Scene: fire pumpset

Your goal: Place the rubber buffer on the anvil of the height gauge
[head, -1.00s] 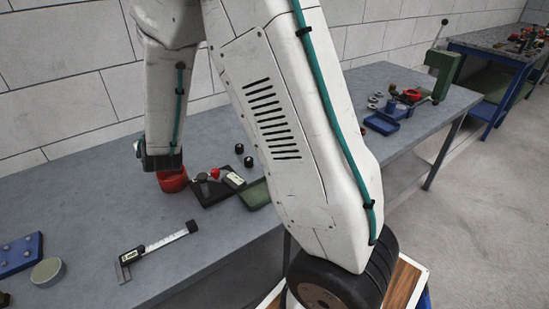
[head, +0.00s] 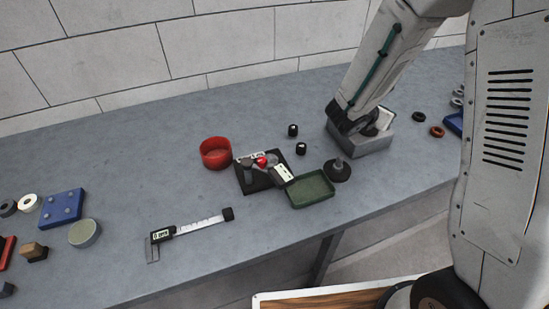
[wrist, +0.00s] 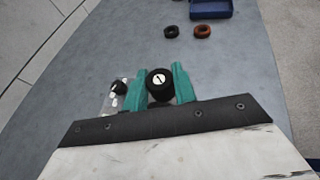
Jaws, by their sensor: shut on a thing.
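In the wrist view my gripper (wrist: 158,84) has its teal fingers on both sides of a black rubber buffer (wrist: 158,88) with a pale, slotted top. In the head view my gripper (head: 346,122) is over a grey block (head: 365,143), to the right of the green tray. A pale upright panel (head: 386,118) shows on the block. A black plate (head: 254,184) bears a device with a red knob (head: 262,161) and a pale display (head: 285,174). I cannot tell which of these is the height gauge. The anvil and the buffer's underside are not clearly visible.
Two small black cylinders (head: 301,148) stand left of the block. A black disc with a grey post (head: 339,171) stands before it. A green tray (head: 311,192), red bowl (head: 215,152) and caliper (head: 190,229) lie further left. Rings (head: 437,132) lie right.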

